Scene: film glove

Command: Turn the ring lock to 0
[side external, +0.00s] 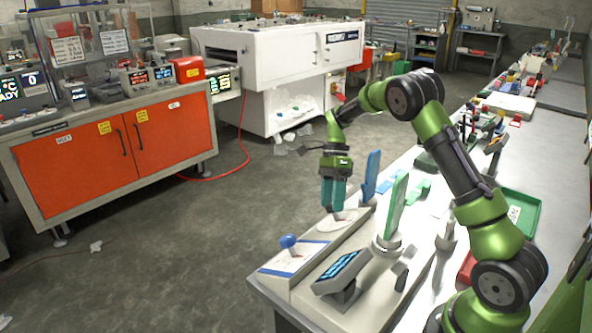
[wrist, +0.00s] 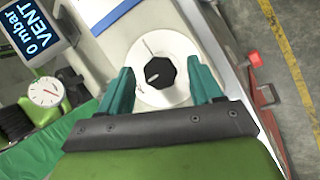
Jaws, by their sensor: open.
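The dial that appears to be the ring lock is a black octagonal knob (wrist: 160,73) with a pale pointer mark, set in a round white plate (wrist: 145,47) with small markings too fine to read. In the wrist view the knob lies between the two teal fingers of my gripper (wrist: 160,68), which are open and spaced apart on either side of it. I cannot tell whether they touch it. In the side view my gripper (side external: 333,207) points down at the white panel (side external: 318,240) on the bench's near end, and the fingers hide the knob.
A blue-topped knob (side external: 288,241) stands on the panel's front end. A tilted display (side external: 342,271) stands beside it; in the wrist view a display (wrist: 35,35) reads "0 mbar VENT". An upright green paddle (side external: 396,207) and blue paddle (side external: 372,176) stand close to my gripper.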

